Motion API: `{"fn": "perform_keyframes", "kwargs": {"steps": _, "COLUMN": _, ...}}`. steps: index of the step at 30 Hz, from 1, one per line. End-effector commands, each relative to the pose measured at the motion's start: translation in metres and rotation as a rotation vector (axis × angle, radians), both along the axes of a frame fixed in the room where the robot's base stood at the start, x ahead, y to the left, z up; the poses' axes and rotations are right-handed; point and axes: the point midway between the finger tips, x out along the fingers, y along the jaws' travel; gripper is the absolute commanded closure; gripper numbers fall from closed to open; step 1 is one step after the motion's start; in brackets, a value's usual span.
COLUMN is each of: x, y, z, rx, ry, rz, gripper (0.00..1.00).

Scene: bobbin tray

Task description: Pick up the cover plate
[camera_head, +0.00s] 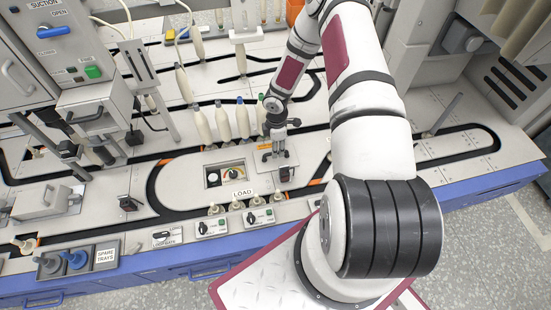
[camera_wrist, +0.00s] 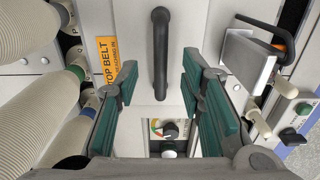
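The cover plate (camera_wrist: 143,85) is a pale grey plate with a black bar handle (camera_wrist: 160,50), seen in the wrist view. In the head view the plate (camera_head: 266,165) lies on the light deck, right of a square opening, partly hidden by my gripper (camera_head: 283,150). My gripper (camera_wrist: 158,85) is open, its green-padded fingers apart. The handle's near end shows between the fingers in the wrist view, with a gap on both sides. I cannot tell how far the fingertips are above the plate.
The opening (camera_head: 225,176) holds a gauge and a white knob. Cream bobbins (camera_head: 222,124) stand in a row close behind and left of my gripper. A LOAD sign (camera_head: 242,193) and control boxes with black knobs (camera_head: 212,228) line the front.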

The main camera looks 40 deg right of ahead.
Motion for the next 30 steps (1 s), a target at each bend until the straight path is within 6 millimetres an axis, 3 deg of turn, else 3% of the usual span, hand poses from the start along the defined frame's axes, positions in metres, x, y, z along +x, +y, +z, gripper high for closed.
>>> {"fn": "perform_keyframes", "kwargs": {"steps": 1, "x": 0.000, "y": 0.002, "z": -0.012, "rx": 0.002, "ry": 0.001, "rz": 0.002, "gripper": 0.64}}
{"fn": "perform_keyframes", "kwargs": {"steps": 6, "x": 0.000, "y": 0.003, "z": -0.034, "rx": 0.002, "ry": 0.001, "rz": -0.001, "gripper": 0.64}}
{"fn": "perform_keyframes", "kwargs": {"steps": 16, "x": 0.000, "y": 0.003, "z": -0.039, "rx": 0.000, "ry": 0.000, "rz": 0.001, "gripper": 0.64}}
{"fn": "perform_keyframes", "kwargs": {"steps": 21, "x": 0.000, "y": 0.003, "z": -0.039, "rx": 0.000, "ry": 0.000, "rz": 0.001, "gripper": 1.00}}
{"fn": "perform_keyframes", "kwargs": {"steps": 30, "x": 0.001, "y": 0.003, "z": -0.038, "rx": 0.000, "ry": -0.001, "rz": 0.000, "gripper": 1.00}}
